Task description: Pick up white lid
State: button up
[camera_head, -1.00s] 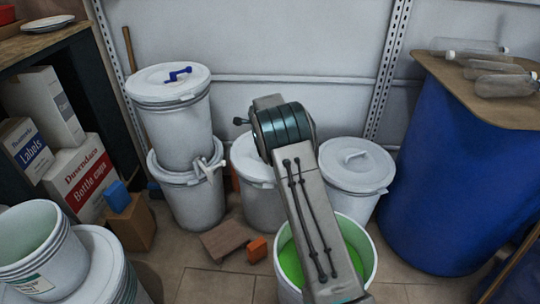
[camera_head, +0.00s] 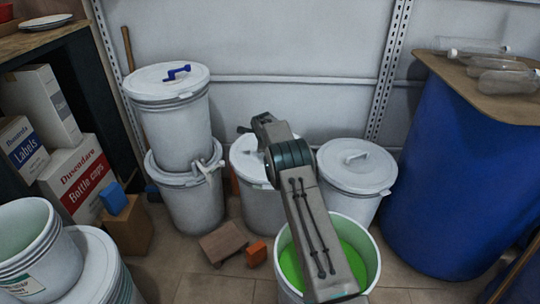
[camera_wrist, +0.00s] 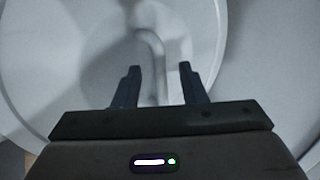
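Several white lids are in view. In the wrist view, a round white lid (camera_wrist: 100,65) lies under my gripper (camera_wrist: 157,68), with a light bent handle (camera_wrist: 150,48) standing on it. My gripper is open. Its two dark fingers are apart, with the lower part of the handle showing between them; I cannot tell whether they touch it. In the head view, my wrist is over the middle drum, whose white lid (camera_head: 248,160) is partly hidden by my arm. Another white lid with a handle (camera_head: 356,166) covers the drum to its right.
An open bucket of green liquid (camera_head: 350,245) stands under my arm. Two stacked white drums (camera_head: 175,125) stand left, the upper one with a blue-handled lid. A large blue barrel (camera_head: 450,190) stands right. A wooden block (camera_head: 223,242) and an orange block (camera_head: 257,253) lie on the floor.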

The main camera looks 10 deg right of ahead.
jog(key=shift+w+f, duration=0.1)
grip_shut()
dwell(0.3)
